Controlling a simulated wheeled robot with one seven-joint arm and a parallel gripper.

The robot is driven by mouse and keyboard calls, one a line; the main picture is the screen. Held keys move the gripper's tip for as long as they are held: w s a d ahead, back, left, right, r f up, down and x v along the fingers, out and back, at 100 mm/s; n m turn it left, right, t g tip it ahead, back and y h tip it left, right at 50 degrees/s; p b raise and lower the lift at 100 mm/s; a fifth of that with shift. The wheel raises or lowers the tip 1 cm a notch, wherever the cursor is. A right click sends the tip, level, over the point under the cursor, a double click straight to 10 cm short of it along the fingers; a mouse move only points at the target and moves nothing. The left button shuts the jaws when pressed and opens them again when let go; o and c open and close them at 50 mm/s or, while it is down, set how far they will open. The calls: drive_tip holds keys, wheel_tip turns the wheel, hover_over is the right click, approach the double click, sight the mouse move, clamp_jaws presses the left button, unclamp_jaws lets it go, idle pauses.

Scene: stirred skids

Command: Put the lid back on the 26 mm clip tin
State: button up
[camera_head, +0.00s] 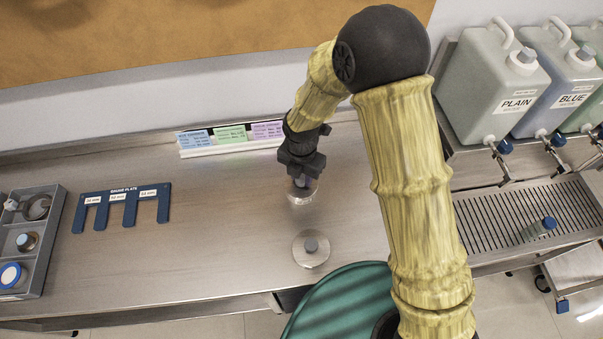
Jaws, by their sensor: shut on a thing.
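My gripper (302,180) is at the middle of the steel bench, pointing down and shut on the grey knob of a small round silvery lid (301,194). The fingers and wrist partly hide this lid. I cannot tell from this view whether it rests on a tin or is held above the bench. Nearer the front edge stands a second round silvery piece (311,258) with a grey knob in its middle; it looks like a lidded tin. No size marking on either piece is readable.
A blue gauge plate (122,213) with labelled slots lies at left, beside a grey compartment tray (56,230) of small parts. Coloured cards (231,135) stand at the back. Jugs (495,80) and a drain grate (490,222) are at right. Bench between plate and gripper is clear.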

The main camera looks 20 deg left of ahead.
idle(0.3)
drive_tip(key=o, duration=1.6)
drive_tip(key=shift+o, duration=0.2)
drive_tip(key=shift+r, duration=0.15)
drive_tip(key=shift+r+p, duration=2.9)
drive_tip(key=shift+r, duration=0.5)
clamp_jaws()
drive_tip(key=shift+f+b, duration=1.9)
drive_tip(key=shift+f, duration=0.95)
